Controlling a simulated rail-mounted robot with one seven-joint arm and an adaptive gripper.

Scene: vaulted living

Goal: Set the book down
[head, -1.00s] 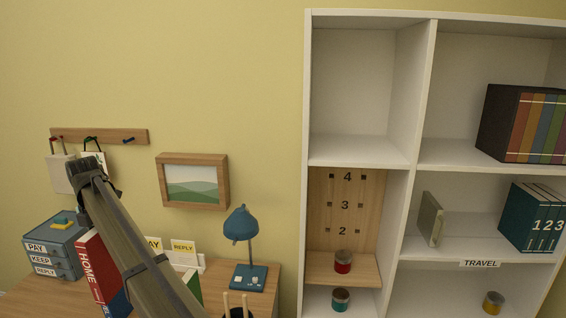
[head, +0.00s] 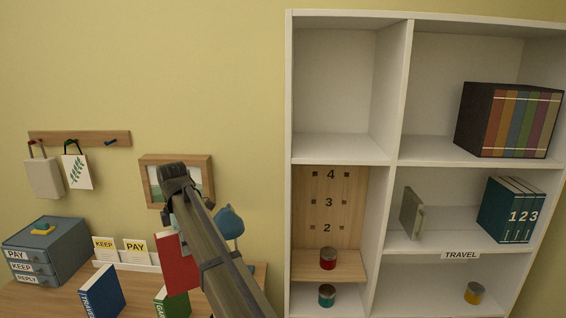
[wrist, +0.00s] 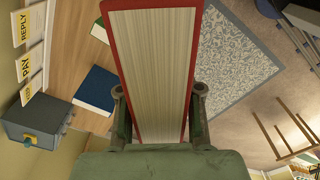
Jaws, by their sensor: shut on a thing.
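A red book (head: 175,262) hangs upright above the desk in the head view, partly covered by my arm. In the wrist view the red book (wrist: 155,75) fills the middle, its pale page edges facing the camera. My gripper (wrist: 160,93) is shut on it, one finger against each cover. I cannot see the book touching any surface.
A blue book (head: 102,292) and a green book (head: 172,303) stand on the wooden desk (head: 45,300). Drawers (head: 48,250), cards (head: 135,247) and a blue lamp (head: 229,222) are close by. A white shelf unit (head: 398,100) stands right, with an empty upper-left compartment.

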